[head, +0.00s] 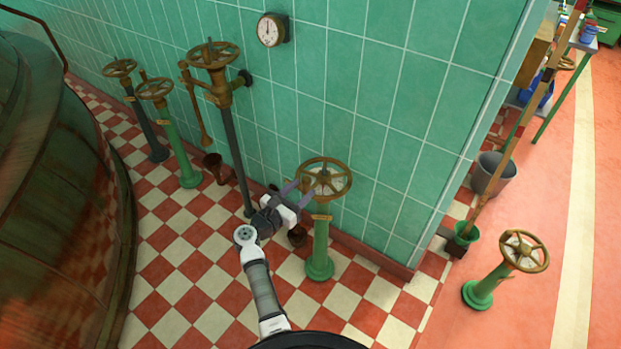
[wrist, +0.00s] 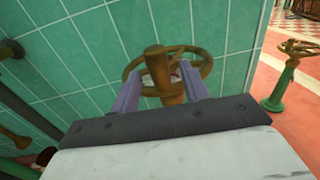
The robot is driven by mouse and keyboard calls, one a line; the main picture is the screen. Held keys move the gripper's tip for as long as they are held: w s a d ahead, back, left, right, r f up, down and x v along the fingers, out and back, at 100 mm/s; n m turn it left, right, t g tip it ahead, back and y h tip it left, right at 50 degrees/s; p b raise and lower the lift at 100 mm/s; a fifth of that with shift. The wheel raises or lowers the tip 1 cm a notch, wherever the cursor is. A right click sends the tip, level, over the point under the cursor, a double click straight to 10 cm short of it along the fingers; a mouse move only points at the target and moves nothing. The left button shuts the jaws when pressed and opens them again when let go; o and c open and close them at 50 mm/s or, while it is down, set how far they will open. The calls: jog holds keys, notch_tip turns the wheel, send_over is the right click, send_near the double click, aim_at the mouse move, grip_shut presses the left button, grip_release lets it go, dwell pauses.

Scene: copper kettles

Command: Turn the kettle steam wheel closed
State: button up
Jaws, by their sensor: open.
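A brown handwheel (head: 326,178) with spokes sits on a green pedestal (head: 320,250) by the tiled wall. My gripper (head: 296,187) is open at the left side of this wheel. In the wrist view the wheel (wrist: 204,68) lies just beyond and between my purple fingers (wrist: 159,78), with an upright brown knob (wrist: 156,62) between them. I cannot tell whether a finger touches the rim. Other handwheels stand near: a tall one (head: 214,55) on a dark post and two (head: 154,88) (head: 120,68) farther left. No label shows which is the steam wheel.
A large copper kettle (head: 50,190) fills the left side. A round gauge (head: 270,30) hangs on the green wall. Another green-pedestal wheel (head: 524,250) stands at the right, past the wall corner, with a grey bucket (head: 492,174) behind.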

send_near(324, 172)
jog(key=shift+w+d+r+p, duration=0.3)
jog(key=shift+w+d+r, duration=0.75)
jog(key=shift+r, duration=0.05)
grip_shut()
